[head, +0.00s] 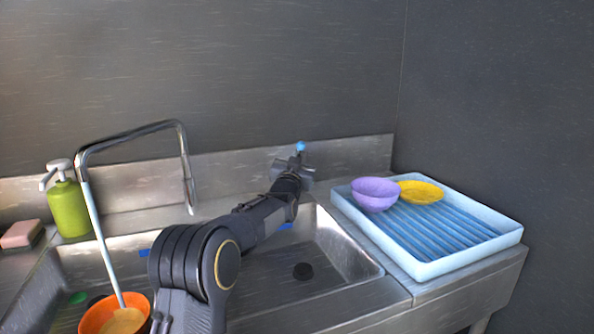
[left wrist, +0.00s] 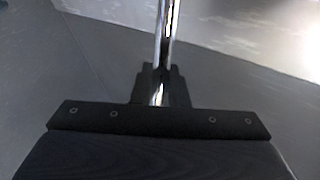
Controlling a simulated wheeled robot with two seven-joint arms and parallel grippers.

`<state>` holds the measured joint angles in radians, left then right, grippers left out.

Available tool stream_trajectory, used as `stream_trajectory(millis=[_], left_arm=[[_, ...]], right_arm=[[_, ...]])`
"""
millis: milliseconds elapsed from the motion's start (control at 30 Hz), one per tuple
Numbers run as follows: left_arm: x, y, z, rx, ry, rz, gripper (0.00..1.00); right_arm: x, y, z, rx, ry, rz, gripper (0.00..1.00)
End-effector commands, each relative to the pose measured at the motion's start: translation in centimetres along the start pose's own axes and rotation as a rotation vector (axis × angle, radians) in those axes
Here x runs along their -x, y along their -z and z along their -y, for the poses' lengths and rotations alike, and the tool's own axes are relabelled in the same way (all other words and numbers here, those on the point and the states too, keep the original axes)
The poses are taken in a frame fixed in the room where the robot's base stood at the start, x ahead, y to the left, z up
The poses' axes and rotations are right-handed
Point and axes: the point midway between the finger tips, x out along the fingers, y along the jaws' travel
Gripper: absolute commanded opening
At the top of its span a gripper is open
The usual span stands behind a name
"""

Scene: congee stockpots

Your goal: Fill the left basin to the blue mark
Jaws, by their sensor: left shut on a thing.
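The left basin (head: 62,270) is at the lower left, with a blue mark (head: 144,253) on its back wall. A chrome faucet (head: 130,131) reaches over it. A pale stream (head: 104,245) runs from its spout into an orange bowl (head: 93,318) in the basin. I cannot tell any water level in the basin itself. A blue-topped tap handle (head: 300,146) stands at the back, right of the faucet. My right gripper is not in view.
A drying tray (head: 470,262) holds a purple bowl (head: 376,195) and yellow dish (head: 421,192). A green soap bottle (head: 69,209) and pink sponge (head: 21,234) stand left.

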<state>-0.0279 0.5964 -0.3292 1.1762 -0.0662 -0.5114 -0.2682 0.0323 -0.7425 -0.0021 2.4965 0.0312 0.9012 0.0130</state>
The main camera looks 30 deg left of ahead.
Motion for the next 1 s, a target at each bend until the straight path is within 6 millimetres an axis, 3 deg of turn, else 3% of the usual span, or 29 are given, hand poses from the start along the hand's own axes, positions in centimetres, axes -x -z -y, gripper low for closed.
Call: stream_trajectory(millis=[67,433,467,600,867,1000], left_arm=[[0.3,-0.3,-0.1,-0.009,0.001,-0.016,0.00],[0.3,0.1,-0.1,-0.015,0.001,-0.023,0.00],[0.3,0.1,-0.1,-0.015,0.001,-0.023,0.18],[0.3,0.1,-0.1,-0.015,0.001,-0.023,0.33],[0.4,0.0,-0.1,-0.015,0.000,-0.022,0.33],[1.5,0.0,-0.2,-0.014,0.000,-0.022,0.33]], right_arm=[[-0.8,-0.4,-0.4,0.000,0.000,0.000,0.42],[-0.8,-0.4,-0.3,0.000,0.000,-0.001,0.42],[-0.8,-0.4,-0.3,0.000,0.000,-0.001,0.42],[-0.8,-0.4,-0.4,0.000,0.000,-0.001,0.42],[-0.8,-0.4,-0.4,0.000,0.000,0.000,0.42],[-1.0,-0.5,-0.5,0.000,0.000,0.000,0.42]])
